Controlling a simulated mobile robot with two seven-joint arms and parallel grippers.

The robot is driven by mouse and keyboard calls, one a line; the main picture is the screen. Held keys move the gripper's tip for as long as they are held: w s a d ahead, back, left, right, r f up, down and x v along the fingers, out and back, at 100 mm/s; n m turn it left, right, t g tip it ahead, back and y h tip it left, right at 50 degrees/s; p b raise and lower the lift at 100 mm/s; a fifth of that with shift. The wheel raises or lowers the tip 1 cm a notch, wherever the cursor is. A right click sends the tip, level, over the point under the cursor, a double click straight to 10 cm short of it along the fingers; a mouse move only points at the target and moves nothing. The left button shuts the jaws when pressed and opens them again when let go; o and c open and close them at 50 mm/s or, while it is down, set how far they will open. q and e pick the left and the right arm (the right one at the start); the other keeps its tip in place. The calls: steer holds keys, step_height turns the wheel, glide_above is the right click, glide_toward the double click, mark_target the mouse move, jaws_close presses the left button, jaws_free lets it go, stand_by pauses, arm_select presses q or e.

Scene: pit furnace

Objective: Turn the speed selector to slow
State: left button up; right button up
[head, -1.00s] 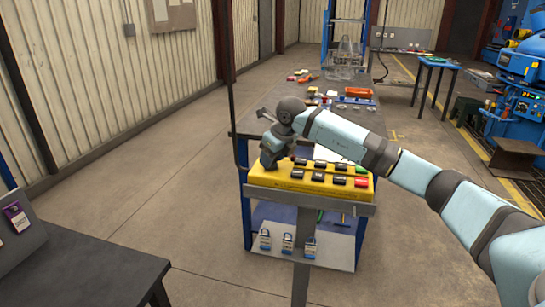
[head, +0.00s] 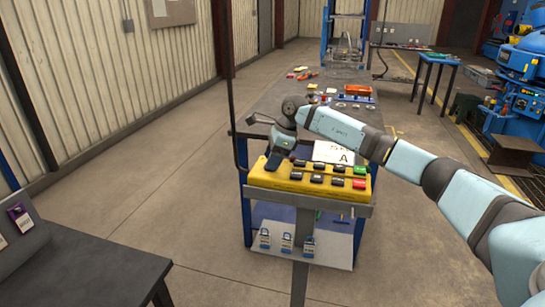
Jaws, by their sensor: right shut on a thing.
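The yellow control box (head: 300,186) stands at the near end of the workbench, with two rows of black, red and green buttons on its sloped top. My right gripper (head: 273,164) comes down on the box's left back corner. It is shut on a small part there, which I take to be the speed selector. The gripper hides the selector, so its pointer and setting cannot be read. My left gripper is not in view.
A dark table (head: 90,268) stands at lower left. Floor between is clear.

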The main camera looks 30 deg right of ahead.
steer(key=shift+r+n+g, duration=0.1)
steer(key=shift+n+g, duration=0.2)
steer(key=shift+n, duration=0.5)
steer(key=o, duration=0.9)
steer(key=p+v, duration=0.1)
steer(key=v, duration=1.2)
steer(key=shift+w+d+r, duration=0.1)
steer(key=shift+d+r, duration=0.2)
steer(key=shift+a+f, duration=0.1)
